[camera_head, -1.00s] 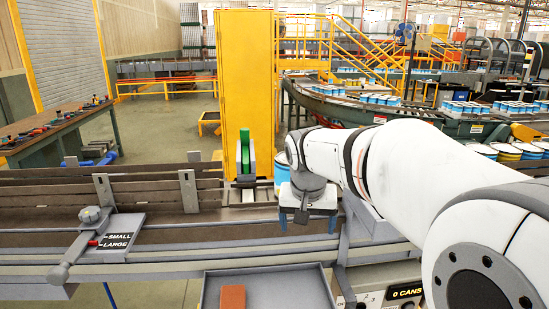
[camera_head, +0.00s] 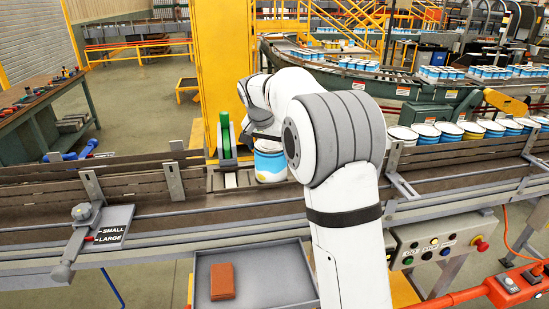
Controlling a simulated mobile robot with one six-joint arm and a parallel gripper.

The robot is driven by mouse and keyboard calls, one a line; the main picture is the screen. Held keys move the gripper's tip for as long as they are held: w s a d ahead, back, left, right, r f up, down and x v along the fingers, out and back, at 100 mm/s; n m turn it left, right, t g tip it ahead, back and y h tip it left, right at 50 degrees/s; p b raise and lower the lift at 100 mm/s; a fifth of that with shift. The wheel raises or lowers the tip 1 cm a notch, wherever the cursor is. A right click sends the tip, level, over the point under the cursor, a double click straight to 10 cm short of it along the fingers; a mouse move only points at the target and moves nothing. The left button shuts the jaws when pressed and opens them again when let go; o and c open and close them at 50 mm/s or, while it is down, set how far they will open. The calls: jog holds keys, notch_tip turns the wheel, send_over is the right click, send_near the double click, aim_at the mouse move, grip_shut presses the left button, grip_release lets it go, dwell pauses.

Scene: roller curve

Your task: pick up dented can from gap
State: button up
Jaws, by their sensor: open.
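A can (camera_head: 270,165) with a blue, white and yellow label stands in the gap of the conveyor, right of the green wheel. No dent can be made out at this size, and its right side is partly hidden by my arm. My gripper (camera_head: 262,136) is at the can's upper end, in front of the yellow column. It is open, but its fingers are small and partly hidden, so I cannot tell whether they touch the can.
A green wheel (camera_head: 226,137) stands close left of the can. A row of cans (camera_head: 427,132) waits on the right conveyor. A grey tray (camera_head: 272,282) with a reddish-brown block (camera_head: 222,281) is in front. A SMALL/LARGE lever plate (camera_head: 107,229) is at left.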

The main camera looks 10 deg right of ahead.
jog(key=p+x, duration=0.1)
jog(key=x, duration=0.2)
jog(key=shift+d+f, duration=0.15)
jog(key=shift+f, duration=0.15)
jog(key=c, duration=0.9)
